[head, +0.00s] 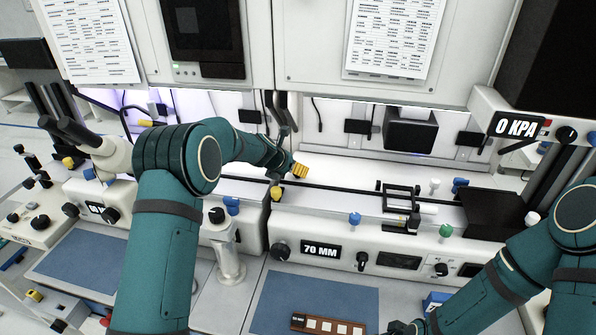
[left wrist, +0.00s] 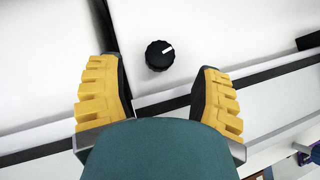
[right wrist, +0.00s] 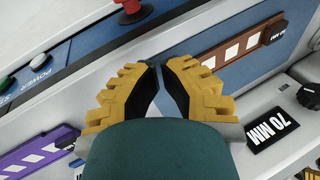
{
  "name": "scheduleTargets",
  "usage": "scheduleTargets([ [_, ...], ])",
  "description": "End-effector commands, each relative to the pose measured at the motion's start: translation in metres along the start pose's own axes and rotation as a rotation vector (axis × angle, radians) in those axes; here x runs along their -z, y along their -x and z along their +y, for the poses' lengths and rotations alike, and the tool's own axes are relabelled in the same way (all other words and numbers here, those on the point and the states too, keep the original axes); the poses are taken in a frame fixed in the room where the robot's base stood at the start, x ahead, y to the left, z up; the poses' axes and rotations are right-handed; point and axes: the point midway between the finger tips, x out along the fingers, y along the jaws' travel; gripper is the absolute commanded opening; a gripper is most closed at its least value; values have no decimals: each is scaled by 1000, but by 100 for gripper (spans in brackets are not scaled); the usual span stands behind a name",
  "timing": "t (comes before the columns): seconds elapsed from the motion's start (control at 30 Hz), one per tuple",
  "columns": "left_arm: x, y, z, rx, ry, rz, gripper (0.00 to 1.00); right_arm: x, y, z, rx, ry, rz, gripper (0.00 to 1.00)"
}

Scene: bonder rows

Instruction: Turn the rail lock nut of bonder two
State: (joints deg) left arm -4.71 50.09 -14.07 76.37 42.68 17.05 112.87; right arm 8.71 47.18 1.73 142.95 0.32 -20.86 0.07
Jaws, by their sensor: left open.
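Bonder two is taken to be the white machine with the 70 MM display (head: 321,249); no number is legible on it. My left gripper (head: 289,181) is above the rail in the head view. In the left wrist view the left gripper (left wrist: 166,90) is open and empty, its fingers wide apart. A black ribbed knob with a white mark (left wrist: 160,56) shows past the fingertips, untouched. I cannot tell whether it is the rail lock nut. My right gripper (right wrist: 160,66) is low at the front, its fingertips together with nothing between them.
A brown strip with pale squares (head: 328,325) lies on the blue mat (head: 350,300) in front. A black knob (head: 281,250) is left of the display. Blue (head: 355,218) and green (head: 446,231) knobs stand along the machine. A 0 KPA panel (head: 516,125) hangs at the right.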

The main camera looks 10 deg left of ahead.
Motion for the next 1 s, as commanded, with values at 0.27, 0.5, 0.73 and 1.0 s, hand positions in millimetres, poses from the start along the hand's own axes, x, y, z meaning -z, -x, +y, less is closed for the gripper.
scheduleTargets([
  [0.27, 0, -38, 0, -1, -2, 0, 66, 0, 1, 0, 0, 0, 0, 0],
  [0.5, 0, -48, 0, 0, -1, 0, 66, 0, 2, 0, 0, 0, 0, 0],
  [0.73, 0, -49, 0, 0, 0, 0, 66, 0, 2, 0, 0, 0, 0, 0],
  [1.0, 0, -48, 0, 0, 0, 0, 0, 0, 2, 0, 0, 0, 0, 0],
])
